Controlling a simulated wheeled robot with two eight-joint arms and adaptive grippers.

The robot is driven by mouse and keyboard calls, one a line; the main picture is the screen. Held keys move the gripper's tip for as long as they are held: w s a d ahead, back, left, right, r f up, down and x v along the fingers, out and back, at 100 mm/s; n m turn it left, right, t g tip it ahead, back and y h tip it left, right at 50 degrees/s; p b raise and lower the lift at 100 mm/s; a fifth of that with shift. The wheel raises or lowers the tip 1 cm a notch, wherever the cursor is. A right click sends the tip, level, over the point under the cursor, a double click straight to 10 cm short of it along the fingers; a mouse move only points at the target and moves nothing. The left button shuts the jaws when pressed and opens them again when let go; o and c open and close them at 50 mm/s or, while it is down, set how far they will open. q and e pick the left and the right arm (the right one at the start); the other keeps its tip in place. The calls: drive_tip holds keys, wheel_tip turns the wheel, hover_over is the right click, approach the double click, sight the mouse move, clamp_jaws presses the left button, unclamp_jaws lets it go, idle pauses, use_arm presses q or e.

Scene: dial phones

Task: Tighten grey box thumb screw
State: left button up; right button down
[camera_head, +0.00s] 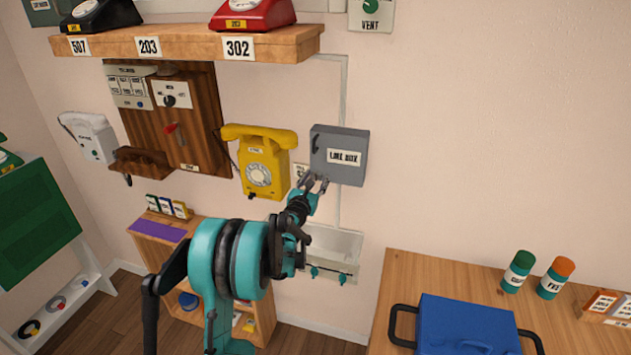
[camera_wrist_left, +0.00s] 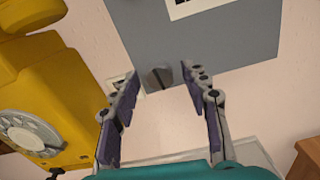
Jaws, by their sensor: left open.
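The grey box (camera_head: 340,168), with a white label, is mounted on the wall right of the yellow phone. Its lower part also shows in the left wrist view (camera_wrist_left: 215,45). The thumb screw (camera_wrist_left: 159,78), a round slotted grey knob, sits at the box's lower edge. My left gripper (camera_head: 316,181) is at the box's lower left corner. In the wrist view my left gripper (camera_wrist_left: 166,88) is open, its two fingers on either side of the screw and apart from it. In the head view the screw cannot be made out behind the fingers. My right gripper is not in view.
The yellow phone (camera_head: 262,165) hangs close on the left, also near the left finger in the wrist view (camera_wrist_left: 45,105). A white wall tray (camera_head: 335,243) is below the box. A wooden table (camera_head: 420,275) with a blue case (camera_head: 465,325) stands right. The wall right of the box is bare.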

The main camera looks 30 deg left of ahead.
use_arm(q)
clamp_jaws()
